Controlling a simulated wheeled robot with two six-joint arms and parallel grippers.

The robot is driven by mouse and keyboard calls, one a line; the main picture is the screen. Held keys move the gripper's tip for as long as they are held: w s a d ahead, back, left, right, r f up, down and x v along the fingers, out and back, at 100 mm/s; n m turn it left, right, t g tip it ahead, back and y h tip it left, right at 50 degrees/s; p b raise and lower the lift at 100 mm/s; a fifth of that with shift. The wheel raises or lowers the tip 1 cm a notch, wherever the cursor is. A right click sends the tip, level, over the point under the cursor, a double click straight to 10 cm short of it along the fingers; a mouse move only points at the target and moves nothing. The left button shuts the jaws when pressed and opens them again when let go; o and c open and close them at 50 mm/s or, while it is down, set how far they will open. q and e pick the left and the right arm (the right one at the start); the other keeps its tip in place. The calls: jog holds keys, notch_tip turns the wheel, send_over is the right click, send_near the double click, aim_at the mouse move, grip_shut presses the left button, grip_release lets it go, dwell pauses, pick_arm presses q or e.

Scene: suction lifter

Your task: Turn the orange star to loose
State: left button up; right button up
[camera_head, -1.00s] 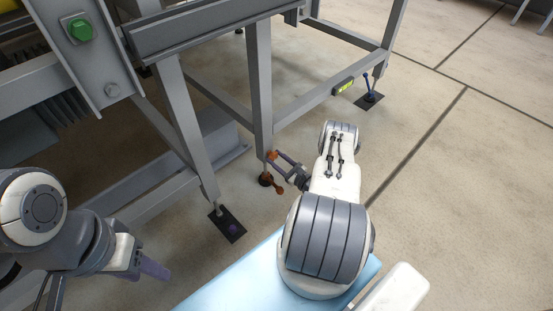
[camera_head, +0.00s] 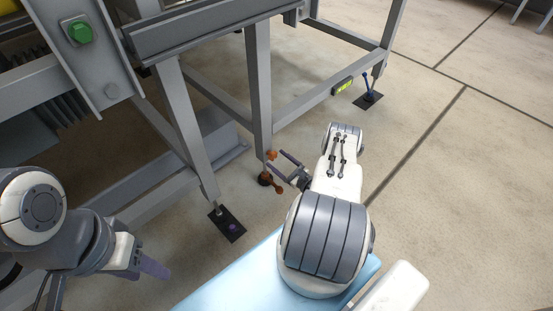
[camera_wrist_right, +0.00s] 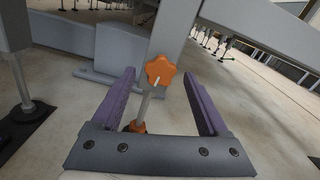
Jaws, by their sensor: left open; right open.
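The orange star (camera_head: 271,155) is a small knob at the top of a thin rod by the foot of a grey frame leg. In the right wrist view the star (camera_wrist_right: 160,71) faces me between the fingertips, with clear gaps on both sides. Its rod runs down to an orange base (camera_wrist_right: 137,127). My right gripper (camera_head: 279,164) is open and empty, with its purple fingers beside the star. It also shows in the right wrist view (camera_wrist_right: 160,76). My left gripper (camera_head: 155,269) is open, low on the left, far from the star.
The grey steel frame leg (camera_head: 258,95) stands right behind the star. Nearer left is another leg foot on a dark plate (camera_head: 227,224) with a purple knob. A blue lever (camera_head: 366,82) stands at the far right leg, near a lit display (camera_head: 343,86). Open floor lies to the right.

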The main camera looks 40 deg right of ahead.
jog(key=s+p, duration=0.2)
jog(key=s, duration=0.7)
jog(key=shift+d, duration=0.35)
